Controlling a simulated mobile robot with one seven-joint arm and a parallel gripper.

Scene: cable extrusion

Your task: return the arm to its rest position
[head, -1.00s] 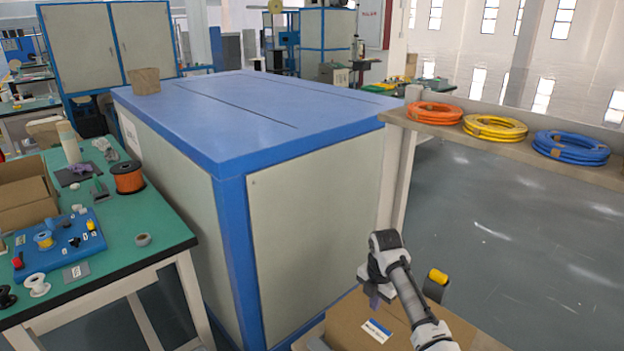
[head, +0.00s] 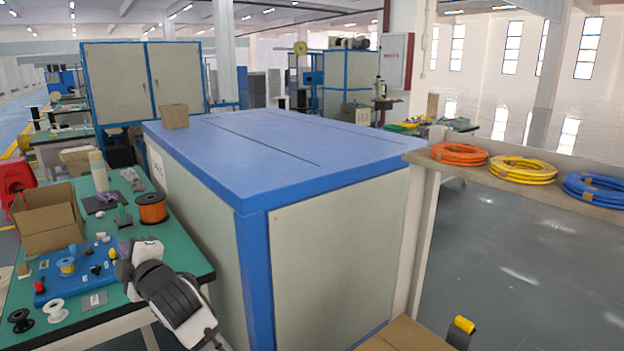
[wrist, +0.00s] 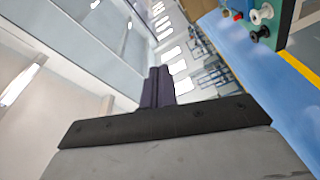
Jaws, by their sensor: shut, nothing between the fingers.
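My gripper (wrist: 158,72) shows in the wrist view with its two dark fingers together and nothing between them. It points across the open hall, clear of any surface. In the head view my arm is at the lower left, raised in front of the green table's (head: 192,252) right edge. The fingers cannot be made out there.
A large blue-topped cabinet (head: 335,265) stands just right of my arm. The green table holds an orange spool (head: 152,208), a blue board (head: 80,262) and an open carton (head: 48,222). A cardboard box (head: 408,335) sits at the bottom right. Cable coils (head: 523,169) lie on a shelf.

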